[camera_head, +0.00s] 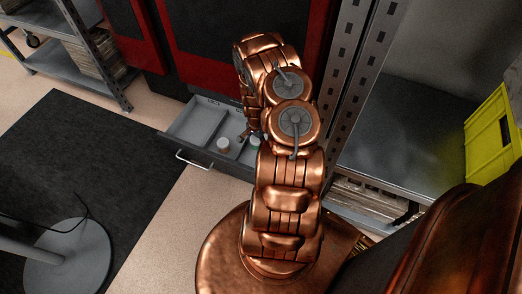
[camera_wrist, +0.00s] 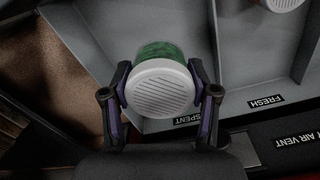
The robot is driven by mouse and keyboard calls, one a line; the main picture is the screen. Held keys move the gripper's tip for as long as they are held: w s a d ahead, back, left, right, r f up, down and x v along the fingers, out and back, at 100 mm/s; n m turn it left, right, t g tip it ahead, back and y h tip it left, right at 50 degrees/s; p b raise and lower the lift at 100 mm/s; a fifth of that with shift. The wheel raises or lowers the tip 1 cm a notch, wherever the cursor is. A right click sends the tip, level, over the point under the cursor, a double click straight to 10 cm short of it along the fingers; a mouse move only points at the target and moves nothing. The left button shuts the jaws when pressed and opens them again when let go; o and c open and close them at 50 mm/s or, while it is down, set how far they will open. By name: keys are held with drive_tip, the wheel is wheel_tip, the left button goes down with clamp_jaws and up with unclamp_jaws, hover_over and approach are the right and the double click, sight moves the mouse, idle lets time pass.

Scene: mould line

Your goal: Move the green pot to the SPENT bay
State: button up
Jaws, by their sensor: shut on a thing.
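The green pot (camera_wrist: 158,50) has a green body and a white slotted lid (camera_wrist: 160,90). In the wrist view it sits between the two fingers of my gripper (camera_wrist: 160,94), which is shut on it. It overlaps the grey compartment behind the SPENT label (camera_wrist: 187,120), and its lid partly covers that label's edge. I cannot tell whether its base touches the compartment floor. In the head view my arm hides most of the gripper above the open drawer (camera_head: 190,125).
A grey divider (camera_wrist: 217,60) separates this compartment from the one with the FRESH label (camera_wrist: 266,101). Another white-lidded pot (camera_wrist: 284,4) shows at the top edge. In the head view a white-lidded pot (camera_head: 223,144) stands in the drawer. A metal rack post (camera_head: 345,75) rises right of my arm.

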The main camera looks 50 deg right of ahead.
wheel_tip(320, 180, down, 10)
drive_tip(key=b, duration=0.5)
drive_tip(key=shift+s, duration=0.1)
drive_tip(key=shift+f+b, duration=0.15)
drive_tip(key=shift+b, duration=0.2)
drive_tip(key=o, duration=1.3)
drive_tip(key=shift+c, duration=0.2)
